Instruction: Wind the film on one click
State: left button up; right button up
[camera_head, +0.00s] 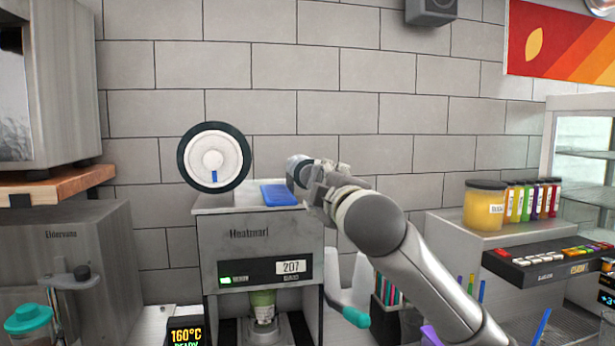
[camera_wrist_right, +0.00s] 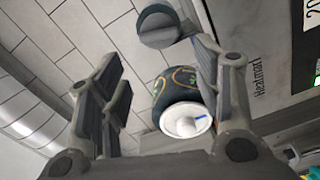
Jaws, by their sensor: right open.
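The cup sealer (camera_head: 262,248) stands in the middle of the head view, marked "Heatmart" and showing 207. Its film roll (camera_head: 213,158), with a dark rim, white hub and blue mark, sits above its top left. In the right wrist view the roll (camera_wrist_right: 183,95) shows dark green with a printed pattern, beyond my fingers. A grey round cylinder end (camera_wrist_right: 158,26) shows past the fingertips. My right gripper (camera_head: 308,178) is open and empty above the sealer's top right, overlapping a grey cylinder. I cannot tell whether they touch. My left gripper is out of view.
A blue piece (camera_head: 285,194) lies on the sealer's top. A counter unit with a yellow jar (camera_head: 484,207) and several coloured bottles is at right.

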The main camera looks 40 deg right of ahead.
aim_at(311, 178)
jog(key=p+x, duration=0.3)
jog(key=x, duration=0.6)
jog(key=shift+w+d, duration=0.3)
jog(key=shift+w, duration=0.1)
jog(key=shift+c, duration=0.9)
jog(key=c, duration=0.6)
jog(key=shift+o, duration=0.2)
